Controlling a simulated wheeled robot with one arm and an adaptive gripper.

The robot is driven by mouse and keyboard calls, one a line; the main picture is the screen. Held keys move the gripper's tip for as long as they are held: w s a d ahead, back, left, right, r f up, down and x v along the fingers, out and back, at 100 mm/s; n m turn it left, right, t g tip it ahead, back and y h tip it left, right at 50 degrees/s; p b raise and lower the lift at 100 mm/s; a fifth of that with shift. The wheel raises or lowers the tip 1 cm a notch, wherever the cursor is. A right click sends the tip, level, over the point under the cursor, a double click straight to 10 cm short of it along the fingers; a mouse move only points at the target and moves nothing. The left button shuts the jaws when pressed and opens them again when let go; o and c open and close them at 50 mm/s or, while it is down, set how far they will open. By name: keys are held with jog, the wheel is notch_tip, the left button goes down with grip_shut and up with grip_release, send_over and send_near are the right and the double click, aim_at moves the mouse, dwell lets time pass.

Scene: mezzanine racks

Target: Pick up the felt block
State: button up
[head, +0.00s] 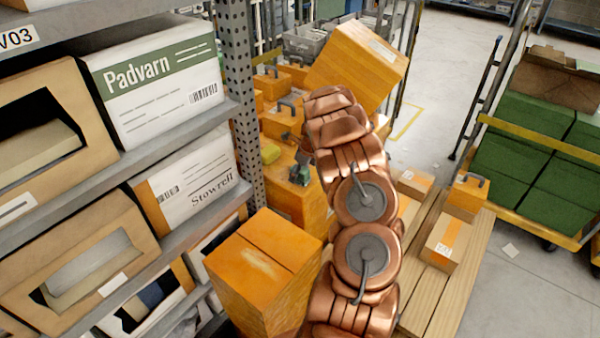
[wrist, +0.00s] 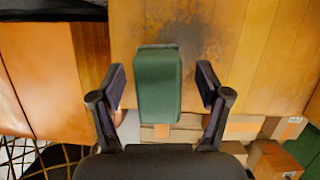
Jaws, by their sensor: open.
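The felt block, a dark green block (wrist: 158,88), stands out in the middle of the wrist view, in front of an orange-brown box surface with a dark stain. My gripper (wrist: 162,78) is open, with one dark finger on each side of the block. A narrow gap shows between the block and each finger, so neither finger appears to touch it. In the head view a small dark green shape, seemingly the block (head: 299,175), shows just left of my copper arm. My gripper is mostly hidden there behind the arm.
A steel rack with white Padvarn (head: 160,80) and Stowrell (head: 195,180) boxes stands on the left. An orange carton (head: 262,270) is close at the lower left. A tilted orange box (head: 355,65) is beyond my arm. A trolley of green crates (head: 515,150) stands right.

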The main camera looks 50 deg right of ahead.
jog(key=shift+w+f, duration=0.15)
jog(key=shift+f, duration=0.3)
jog(key=c, duration=1.3)
jog(key=shift+o, duration=0.2)
jog(key=shift+r, duration=0.15)
jog(key=shift+a+r+b, duration=0.1)
jog(key=shift+r+b, duration=0.95)
jog(key=shift+r, duration=0.4)
jog(key=shift+s+a+r, duration=0.2)
jog(key=shift+s+a, duration=0.05)
jog(key=shift+s, duration=0.3)
jog(key=s+a+r+b, duration=0.1)
jog(key=s+a+b, duration=0.3)
jog(key=s+a, duration=0.4)
jog(key=s, duration=0.4)
jog(key=shift+s+r+b, duration=0.15)
jog(key=shift+r+b, duration=0.05)
jog(key=shift+b, duration=0.2)
